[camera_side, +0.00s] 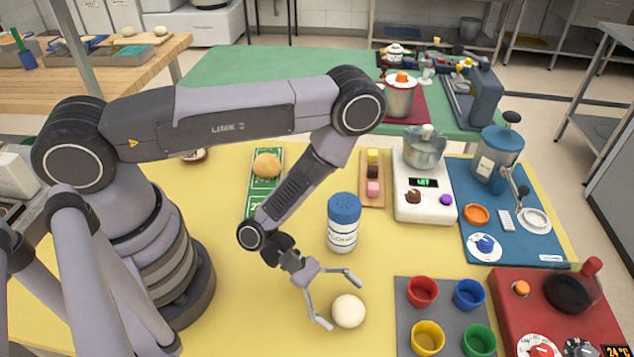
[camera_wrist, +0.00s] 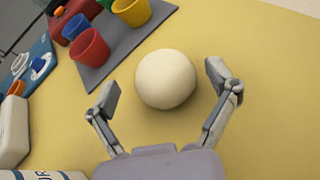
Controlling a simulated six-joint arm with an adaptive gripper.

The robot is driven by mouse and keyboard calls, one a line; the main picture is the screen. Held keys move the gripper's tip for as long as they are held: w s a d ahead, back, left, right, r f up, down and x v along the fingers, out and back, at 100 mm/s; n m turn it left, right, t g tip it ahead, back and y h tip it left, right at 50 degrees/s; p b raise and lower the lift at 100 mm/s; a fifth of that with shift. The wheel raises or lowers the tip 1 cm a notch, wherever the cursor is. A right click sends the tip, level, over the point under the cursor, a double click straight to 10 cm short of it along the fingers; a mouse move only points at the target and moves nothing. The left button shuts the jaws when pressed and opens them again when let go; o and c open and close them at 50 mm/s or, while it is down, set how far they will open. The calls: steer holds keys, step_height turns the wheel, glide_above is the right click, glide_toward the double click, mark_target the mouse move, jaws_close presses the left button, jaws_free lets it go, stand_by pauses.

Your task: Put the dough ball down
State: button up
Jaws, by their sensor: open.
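The dough ball (camera_side: 348,311) is a smooth cream-white ball resting on the yellow table, in front of the blue-capped canister and left of the grey mat with cups. My gripper (camera_side: 340,299) is open, with its two fingers spread on either side of the ball. In the wrist view the dough ball (camera_wrist: 165,79) sits between the fingertips of my gripper (camera_wrist: 165,88). A gap of yellow table shows between the ball and each finger, so neither finger appears to touch it.
A grey mat (camera_side: 400,287) with red, blue, yellow and green cups lies right of the ball. A blue-capped canister (camera_side: 343,222) stands behind my gripper. A white scale (camera_side: 425,208) and a red hotplate unit (camera_side: 510,310) are further right. Bare yellow table lies in front of the canister.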

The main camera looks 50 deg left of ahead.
steer(key=v, duration=0.7)
steer(key=shift+a+r, duration=0.1)
steer(key=shift+r, duration=0.3)
step_height(320, 180, up, 22)
steer(key=s+m+g+h, duration=0.1)
steer(key=m+g, duration=0.8)
steer(key=m, duration=0.3)
steer(key=s+a+r+m+t+y, duration=0.3)
steer(key=a+r+t+y, duration=0.2)
steer(key=a+r+y, duration=0.2)
steer(key=s+a+r+m+t+y, duration=0.2)
steer(key=a+r+m+t+y, duration=0.2)
steer(key=a+r+y, duration=0.3)
steer(key=a+r+t, duration=0.1)
steer(key=a, duration=0.2)
steer(key=shift+s+a, duration=0.4)
